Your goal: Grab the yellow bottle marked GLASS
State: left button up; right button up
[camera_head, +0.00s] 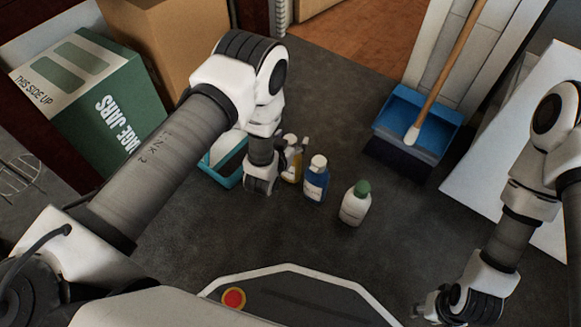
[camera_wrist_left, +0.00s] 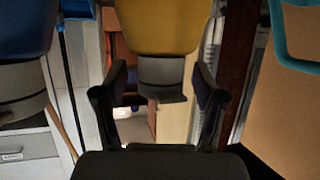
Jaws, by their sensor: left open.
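The yellow bottle (camera_head: 293,167) stands on the dark floor in the head view, partly hidden by my left gripper (camera_head: 260,187) just to its left. In the left wrist view the yellow bottle (camera_wrist_left: 160,25) appears inverted, with a grey neck between the spread fingers of my left gripper (camera_wrist_left: 160,88). The gripper is open, and I see no finger closed on the bottle. The word GLASS is not readable in either view. My right gripper (camera_head: 445,308) is low at the right, away from the bottles; its jaw state is unclear.
A blue bottle (camera_head: 316,182) stands close right of the yellow one, and a white bottle (camera_head: 354,207) with green cap further right. A teal caddy (camera_head: 225,177) is behind my left gripper. Boxes (camera_head: 95,95) stand at left, a blue dustpan (camera_head: 425,118) at right. Floor in front is clear.

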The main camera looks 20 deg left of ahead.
pick_arm(q)
jog(key=shift+r, duration=0.1)
grip_shut()
